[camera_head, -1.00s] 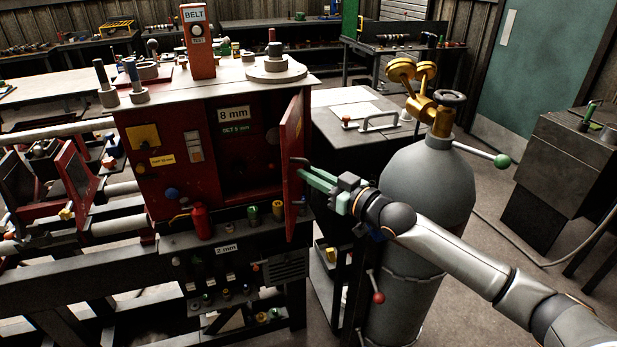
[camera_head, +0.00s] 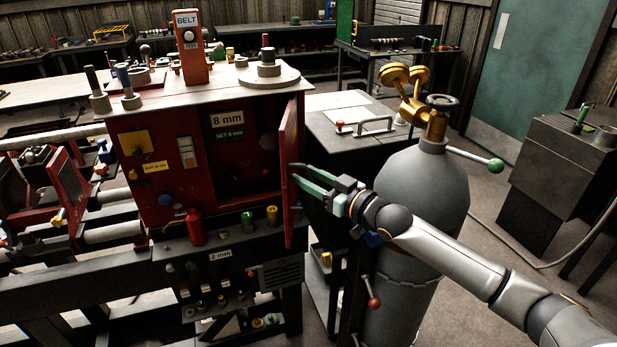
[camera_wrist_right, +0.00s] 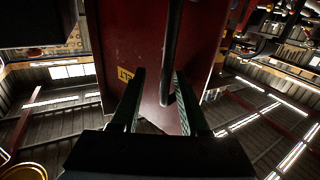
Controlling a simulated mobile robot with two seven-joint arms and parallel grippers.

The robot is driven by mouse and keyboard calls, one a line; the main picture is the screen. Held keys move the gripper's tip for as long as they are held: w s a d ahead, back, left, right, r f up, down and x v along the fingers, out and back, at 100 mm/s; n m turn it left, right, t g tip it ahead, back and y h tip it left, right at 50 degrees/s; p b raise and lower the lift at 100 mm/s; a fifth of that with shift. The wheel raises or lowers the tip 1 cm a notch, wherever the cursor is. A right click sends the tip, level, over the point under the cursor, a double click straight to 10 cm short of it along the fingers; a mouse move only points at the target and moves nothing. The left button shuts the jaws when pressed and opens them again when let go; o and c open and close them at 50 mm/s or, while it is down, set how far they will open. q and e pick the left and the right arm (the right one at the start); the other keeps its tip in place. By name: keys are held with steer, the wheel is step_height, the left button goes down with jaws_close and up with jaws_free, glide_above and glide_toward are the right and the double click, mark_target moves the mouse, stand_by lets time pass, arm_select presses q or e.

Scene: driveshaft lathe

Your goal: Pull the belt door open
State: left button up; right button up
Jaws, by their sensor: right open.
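The belt door (camera_head: 289,168) is a red panel at the right side of the red cabinet (camera_head: 180,185). It stands swung out, with the dark cabinet interior showing. My right gripper (camera_head: 296,173) is at the outer face of the door and is open. In the right wrist view, the door (camera_wrist_right: 146,35) fills the middle, with part of a yellow label on it. The dark bar handle (camera_wrist_right: 171,60) runs down between the spread fingers of the right gripper (camera_wrist_right: 159,75); contact cannot be told. My left gripper is not in view.
A grey gas cylinder (camera_head: 420,205) with a brass regulator stands right of the door, close to my right arm. A dark bench (camera_head: 360,135) is behind the gripper. Bottles and small parts sit on the ledge below the cabinet.

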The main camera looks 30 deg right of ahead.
step_height(320, 180, up, 3)
steer(key=b, duration=0.1)
glide_toward(288, 140)
steer(key=s+a+r, duration=0.4)
steer(key=s+a, duration=0.2)
steer(key=shift+r, duration=0.2)
